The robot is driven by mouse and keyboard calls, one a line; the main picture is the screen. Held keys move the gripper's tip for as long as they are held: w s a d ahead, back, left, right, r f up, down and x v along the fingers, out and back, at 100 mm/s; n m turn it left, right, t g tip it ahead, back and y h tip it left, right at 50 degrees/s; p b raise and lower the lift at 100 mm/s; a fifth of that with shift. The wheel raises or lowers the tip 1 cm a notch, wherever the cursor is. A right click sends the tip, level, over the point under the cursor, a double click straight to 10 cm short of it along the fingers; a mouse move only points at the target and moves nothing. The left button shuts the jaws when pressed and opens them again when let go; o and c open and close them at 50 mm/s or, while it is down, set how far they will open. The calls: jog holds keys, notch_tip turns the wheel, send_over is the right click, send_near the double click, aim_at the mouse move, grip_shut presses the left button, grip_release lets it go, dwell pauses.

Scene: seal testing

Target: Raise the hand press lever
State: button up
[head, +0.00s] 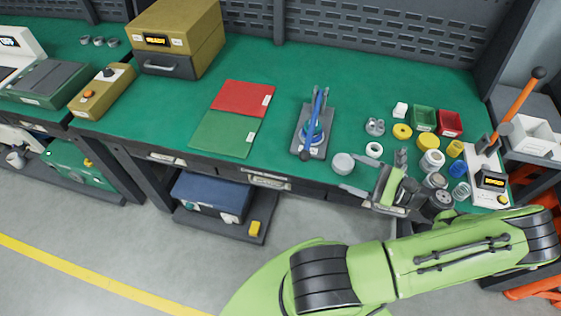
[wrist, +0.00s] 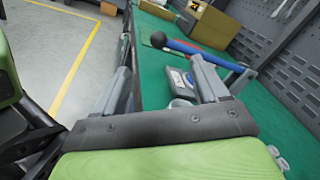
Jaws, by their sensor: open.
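The hand press (head: 322,143) stands on the green bench, with a grey base plate. Its blue lever (head: 317,108) has a dark ball knob (head: 306,154) near the bench's front edge. In the wrist view the blue lever (wrist: 195,49) runs from its black knob (wrist: 158,39) to behind the right finger. My gripper (head: 373,171) is open and empty, over the bench's front edge to the right of the press. In the wrist view my gripper (wrist: 161,63) has the knob beyond and between its fingertips, apart from them. The press body is partly hidden there.
Several rings, cups and small bins, including a red bin (head: 449,123), crowd the bench to the right. A device with an upright orange lever (head: 521,93) stands beyond them. Red (head: 243,97) and green (head: 225,134) mats lie flat left of the press.

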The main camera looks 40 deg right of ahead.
aim_at(307, 154)
jog(key=b+x, duration=0.2)
jog(key=x, duration=1.3)
jog(key=shift+w+a, duration=0.1)
jog(key=shift+w, duration=0.2)
jog(key=shift+c, duration=0.3)
